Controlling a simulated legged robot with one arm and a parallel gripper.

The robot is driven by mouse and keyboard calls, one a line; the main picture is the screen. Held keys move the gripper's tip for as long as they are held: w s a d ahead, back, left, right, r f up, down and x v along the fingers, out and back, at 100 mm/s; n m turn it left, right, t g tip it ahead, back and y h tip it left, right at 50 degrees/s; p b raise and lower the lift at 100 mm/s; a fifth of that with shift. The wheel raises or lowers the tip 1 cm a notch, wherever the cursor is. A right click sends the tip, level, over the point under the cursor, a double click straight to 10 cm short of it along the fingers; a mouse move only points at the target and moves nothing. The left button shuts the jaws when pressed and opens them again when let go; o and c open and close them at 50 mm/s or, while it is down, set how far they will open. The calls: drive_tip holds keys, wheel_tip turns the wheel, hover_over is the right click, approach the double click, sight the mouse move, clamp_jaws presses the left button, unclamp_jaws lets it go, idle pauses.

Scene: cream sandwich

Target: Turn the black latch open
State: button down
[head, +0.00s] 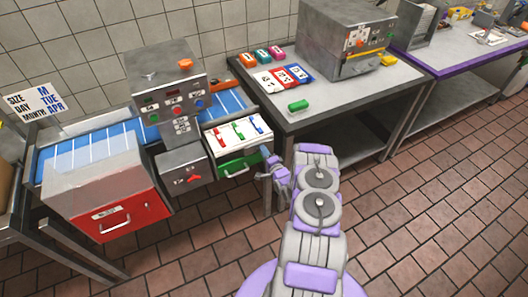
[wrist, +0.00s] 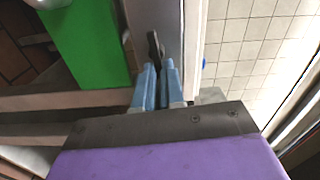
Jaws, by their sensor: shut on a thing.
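The black latch (wrist: 154,44) is a small dark lever on a grey surface in the wrist view, just beyond my fingertips. My gripper (wrist: 161,68) has two blue fingers close together, shut on the latch's near end. In the head view my gripper (head: 266,158) is at the right side of the box with the green drawer (head: 240,165), and the latch is hidden there. The green drawer front also shows at the upper left of the wrist view (wrist: 90,40).
A white panel with coloured levers (head: 237,132) tops the green-drawer box. A red drawer (head: 120,212) and a grey box with a red knob (head: 185,178) stand to its left. A steel table (head: 345,95) is close on the right. The tiled floor in front is clear.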

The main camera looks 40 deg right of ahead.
drive_tip(key=shift+a+f+m, duration=0.25)
drive_tip(key=shift+f+m, duration=0.2)
drive_tip(key=shift+m, duration=0.15)
drive_tip(key=c, duration=1.2)
unclamp_jaws()
drive_tip(key=shift+r, duration=0.2)
drive_tip(key=p+v, duration=0.2)
drive_tip(key=v, duration=1.5)
drive_tip(key=shift+s, duration=0.15)
drive_tip(key=shift+o, duration=0.2)
drive_tip(key=shift+d, duration=0.1)
